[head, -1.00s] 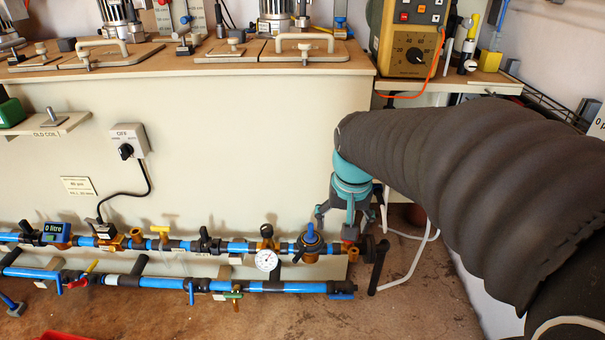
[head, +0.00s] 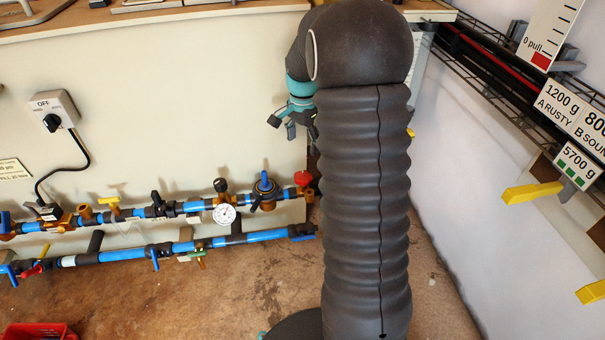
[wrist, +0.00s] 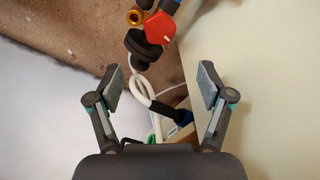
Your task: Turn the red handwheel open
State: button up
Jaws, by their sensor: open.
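The red handwheel (head: 303,179) sits at the right end of the upper blue pipe, low in front of the cream panel. In the wrist view the red handwheel (wrist: 161,28) is at the top, beyond the fingertips and apart from them. My gripper (wrist: 160,82) is open, its two grey pads wide apart with nothing gripped between them. In the head view my gripper (head: 296,119) is above the handwheel, partly hidden behind my own arm.
A pressure gauge (head: 225,214) and a blue-handled valve (head: 264,190) stand left of the handwheel. A lower blue pipe (head: 200,243) runs in front. White hoses (wrist: 152,102) and a black round part (wrist: 142,47) lie near the handwheel. A white wall (head: 465,170) is at right.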

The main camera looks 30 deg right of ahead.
aim_at(303, 175)
notch_tip(303, 175, down, 12)
jog(key=shift+f+b, duration=0.25)
jog(key=shift+b, duration=0.55)
jog(key=c, duration=1.2)
